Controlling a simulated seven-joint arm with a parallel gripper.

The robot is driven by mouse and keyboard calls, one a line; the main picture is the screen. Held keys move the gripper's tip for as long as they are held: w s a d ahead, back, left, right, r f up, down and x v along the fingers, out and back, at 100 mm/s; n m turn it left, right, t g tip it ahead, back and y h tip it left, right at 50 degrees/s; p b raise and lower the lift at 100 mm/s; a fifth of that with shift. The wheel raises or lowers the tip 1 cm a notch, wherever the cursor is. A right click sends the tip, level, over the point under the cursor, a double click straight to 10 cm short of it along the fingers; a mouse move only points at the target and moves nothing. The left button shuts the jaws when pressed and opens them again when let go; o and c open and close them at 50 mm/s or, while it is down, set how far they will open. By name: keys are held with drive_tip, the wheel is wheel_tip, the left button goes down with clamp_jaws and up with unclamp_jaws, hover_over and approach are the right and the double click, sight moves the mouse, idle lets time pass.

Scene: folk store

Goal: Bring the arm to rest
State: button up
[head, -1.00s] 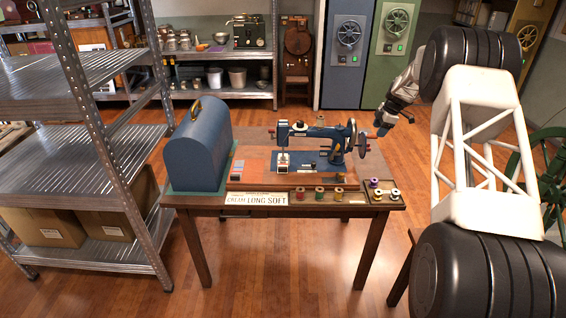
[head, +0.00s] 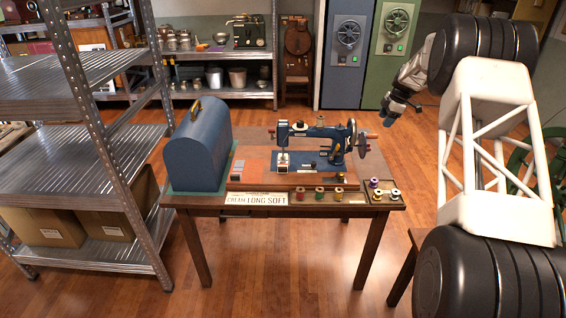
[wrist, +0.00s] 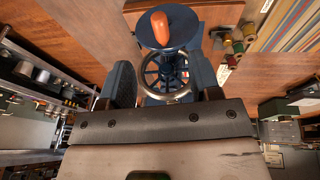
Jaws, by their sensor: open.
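My gripper (head: 390,113) is in the air to the right of the table, beyond its right edge in the head view. In the wrist view my gripper (wrist: 163,85) shows two blue fingers spread apart, with nothing between them that I can see held. A blue sewing machine (head: 322,146) stands on a wooden base on the table (head: 300,205). Its handwheel (wrist: 167,75) with an orange knob shows beyond the fingers in the wrist view, apparently apart from them.
A blue domed case (head: 200,150) stands at the table's left. Thread spools (head: 319,193) stand along the front right, some in a small tray (head: 381,202). A metal shelf unit (head: 95,150) stands at left. Floor is open behind and right of the table.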

drive_tip(key=shift+r, duration=0.15)
drive_tip(key=s+a+r+m+h, duration=0.1)
drive_tip(key=s+a+r+m, duration=0.2)
drive_tip(key=s+a+r, duration=0.5)
drive_tip(key=s+a+r+m, duration=0.25)
drive_tip(key=s+r, duration=0.25)
drive_tip(key=s, duration=0.8)
drive_tip(key=s+a+r+m+h, duration=0.1)
drive_tip(key=s+a+r+m, duration=0.25)
drive_tip(key=s+r, duration=0.5)
drive_tip(key=s+a+m, duration=0.2)
drive_tip(key=s+a, duration=0.1)
drive_tip(key=s, duration=0.9)
drive_tip(key=s+a+m, duration=0.3)
drive_tip(key=s, duration=0.8)
drive_tip(key=s+f+m, duration=0.2)
drive_tip(key=s+f, duration=0.1)
drive_tip(key=s, duration=0.7)
drive_tip(key=s+a+f+m+h, duration=0.1)
drive_tip(key=s+f, duration=0.3)
drive_tip(key=s, duration=0.6)
drive_tip(key=shift+s+a+f+m+t, duration=0.15)
drive_tip(key=shift+a+m+t, duration=0.2)
drive_tip(key=shift+m, duration=0.35)
